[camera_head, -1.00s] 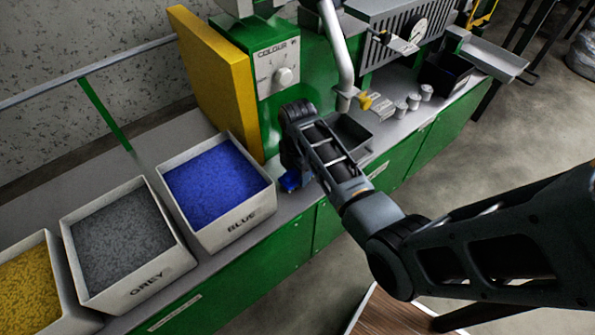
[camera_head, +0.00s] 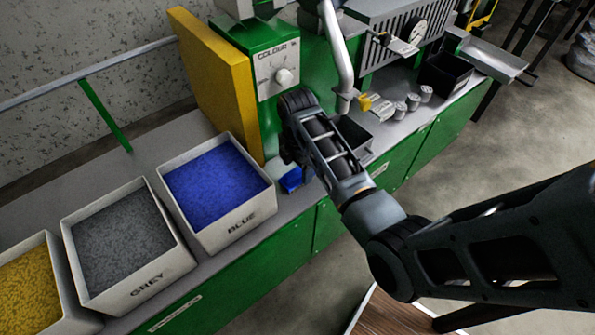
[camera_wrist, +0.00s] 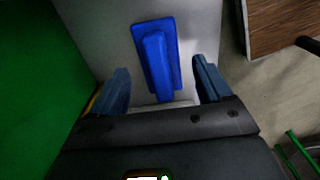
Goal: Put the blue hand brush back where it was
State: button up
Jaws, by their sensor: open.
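The blue hand brush (camera_wrist: 157,58) lies on the grey bench top, between and just beyond my two fingertips in the wrist view. Its raised handle faces the camera. In the head view a part of the brush (camera_head: 291,180) shows on the bench, right of the bin marked BLUE; my arm hides the rest. My gripper (camera_wrist: 160,88) is open, with one finger on each side of the brush's near end. No contact between fingers and brush is visible. In the head view my arm hides the fingers.
The bin marked BLUE (camera_head: 248,212) stands left of the brush, with the bin marked GREY (camera_head: 150,285) beyond it. The green machine (camera_head: 285,105) rises close behind. A dark tray (camera_head: 352,135) lies to the right. The bench's front edge is close to the brush.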

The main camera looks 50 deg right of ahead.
aim_at(297, 169)
notch_tip(297, 169, up, 9)
jog(key=s+a+f+m+t, duration=0.1)
jog(key=s+f, duration=0.1)
jog(key=s+a+f+m+h, duration=0.1)
jog(key=s+a+f, duration=0.1)
jog(key=s+a+f+t, duration=0.1)
jog(key=a+f, duration=0.1)
jog(key=f, duration=0.1)
jog(key=shift+s+m+t+h, duration=0.3)
jog(key=shift+s+m, duration=0.1)
jog(key=s+a+r+m+t, duration=0.4)
jog(key=s+a, duration=0.2)
jog(key=s, duration=0.2)
jog(key=s+a+r+m+t, duration=0.35)
jog(key=s+a, duration=0.25)
jog(key=s, duration=0.3)
jog(key=s+a+r+m+t, duration=0.2)
jog(key=s+r, duration=0.1)
jog(key=r, duration=0.5)
jog(key=s+a+r+m+t+y, duration=0.1)
jog(key=s+a+r+m+t, duration=0.1)
jog(key=r, duration=0.6)
jog(key=s+t, duration=0.1)
jog(key=s, duration=0.1)
jog(key=shift+s+y, duration=0.3)
jog(key=shift+m, duration=0.25)
jog(key=shift+c, duration=0.3)
